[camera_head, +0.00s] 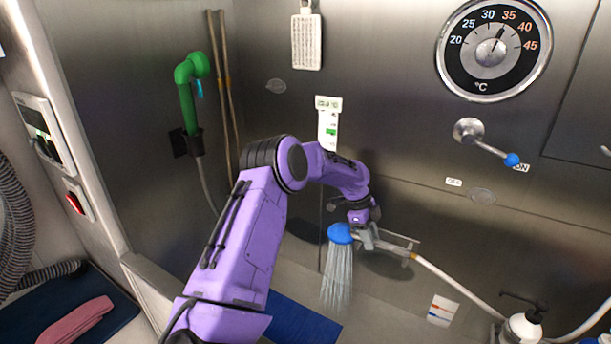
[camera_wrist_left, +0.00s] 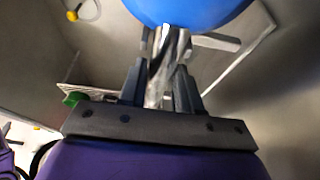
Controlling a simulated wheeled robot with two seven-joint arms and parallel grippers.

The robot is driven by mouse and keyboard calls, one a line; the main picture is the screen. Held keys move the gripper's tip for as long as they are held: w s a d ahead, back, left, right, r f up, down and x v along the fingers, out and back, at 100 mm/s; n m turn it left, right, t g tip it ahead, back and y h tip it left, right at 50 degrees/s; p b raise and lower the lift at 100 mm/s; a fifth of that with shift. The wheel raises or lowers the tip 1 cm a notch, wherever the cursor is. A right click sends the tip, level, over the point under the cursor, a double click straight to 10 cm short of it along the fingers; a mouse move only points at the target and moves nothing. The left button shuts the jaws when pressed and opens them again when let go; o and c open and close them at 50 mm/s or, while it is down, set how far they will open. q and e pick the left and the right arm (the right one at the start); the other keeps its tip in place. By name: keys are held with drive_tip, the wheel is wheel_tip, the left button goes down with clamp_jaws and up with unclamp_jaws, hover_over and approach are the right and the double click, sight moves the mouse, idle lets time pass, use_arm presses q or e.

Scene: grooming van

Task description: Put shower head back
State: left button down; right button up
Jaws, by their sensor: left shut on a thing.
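A blue shower head (camera_head: 341,233) with a grey handle (camera_head: 368,238) hangs in front of the steel wall, and water sprays down from it. My left gripper (camera_head: 362,222) is shut on its handle. In the left wrist view the blue head (camera_wrist_left: 188,8) is at the top and the metal handle (camera_wrist_left: 163,65) lies between the fingers of my left gripper (camera_wrist_left: 160,88). A white hose (camera_head: 455,280) runs from the handle to the lower right. A grey rail or bracket (camera_head: 400,238) shows right beside the handle; I cannot tell whether they touch. My right gripper is out of view.
A green shower head (camera_head: 187,95) sits in a black holder on the left wall. A temperature dial (camera_head: 491,50) and a blue-tipped lever (camera_head: 486,142) are on the back wall. A pump bottle (camera_head: 523,326) stands at lower right.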

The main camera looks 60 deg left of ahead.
use_arm(q)
drive_tip(key=shift+f, duration=0.1)
drive_tip(key=c, duration=0.7)
unclamp_jaws()
drive_tip(key=shift+a+r, duration=0.15)
drive_tip(key=shift+r, duration=0.2)
drive_tip(key=b+v, duration=0.1)
drive_tip(key=v, duration=0.9)
drive_tip(key=shift+f+b, duration=0.1)
drive_tip(key=shift+b, duration=0.2)
